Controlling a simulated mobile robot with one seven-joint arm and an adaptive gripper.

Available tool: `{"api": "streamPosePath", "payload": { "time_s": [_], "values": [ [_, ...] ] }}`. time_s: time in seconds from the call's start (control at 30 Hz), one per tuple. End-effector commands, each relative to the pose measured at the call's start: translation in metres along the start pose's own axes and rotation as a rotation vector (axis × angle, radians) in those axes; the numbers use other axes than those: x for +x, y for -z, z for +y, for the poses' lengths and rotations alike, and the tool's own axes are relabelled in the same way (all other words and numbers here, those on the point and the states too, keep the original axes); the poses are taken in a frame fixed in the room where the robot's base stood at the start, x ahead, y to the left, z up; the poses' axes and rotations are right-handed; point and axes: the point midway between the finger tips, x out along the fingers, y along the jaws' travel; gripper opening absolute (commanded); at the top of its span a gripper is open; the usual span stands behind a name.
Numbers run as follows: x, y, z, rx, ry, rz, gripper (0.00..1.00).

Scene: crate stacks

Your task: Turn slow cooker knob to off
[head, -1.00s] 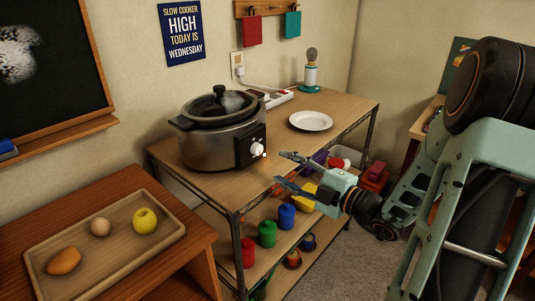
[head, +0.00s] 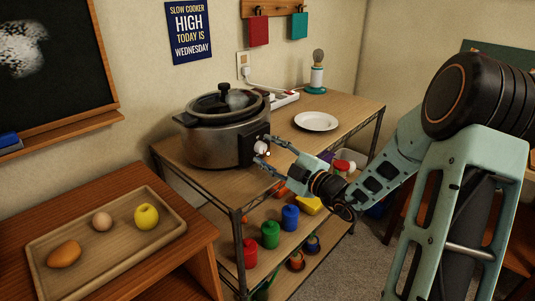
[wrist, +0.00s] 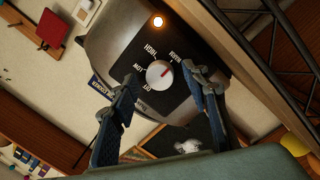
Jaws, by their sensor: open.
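The slow cooker (head: 212,148) stands on the wooden shelf top, grey with a dark lid. Its white knob (head: 261,147) is on the black front panel; it also shows in the wrist view (wrist: 158,74). Labels HIGH, WARM, LOW and OFF surround the knob. An orange light (wrist: 158,21) glows on the panel. My gripper (head: 268,152) is open in front of the panel. In the wrist view its fingertips (wrist: 163,80) lie either side of the knob; contact is not clear.
A white plate (head: 316,121), a lamp (head: 317,75) and a power strip (head: 284,98) share the shelf top. Coloured canisters (head: 270,235) stand on the lower shelf. A tray (head: 110,270) with an apple, egg and potato-like item sits at left.

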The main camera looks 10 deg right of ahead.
Motion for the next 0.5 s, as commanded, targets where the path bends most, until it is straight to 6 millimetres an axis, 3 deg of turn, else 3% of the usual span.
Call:
{"api": "streamPosePath", "payload": {
  "time_s": [0.3, 0.5],
  "values": [
    [0.0026, 0.0000, 0.0003, -0.001, 0.000, 0.000, 0.41],
    [0.0024, 0.0000, 0.0002, -0.001, 0.000, 0.000, 0.19]
  ]
}}
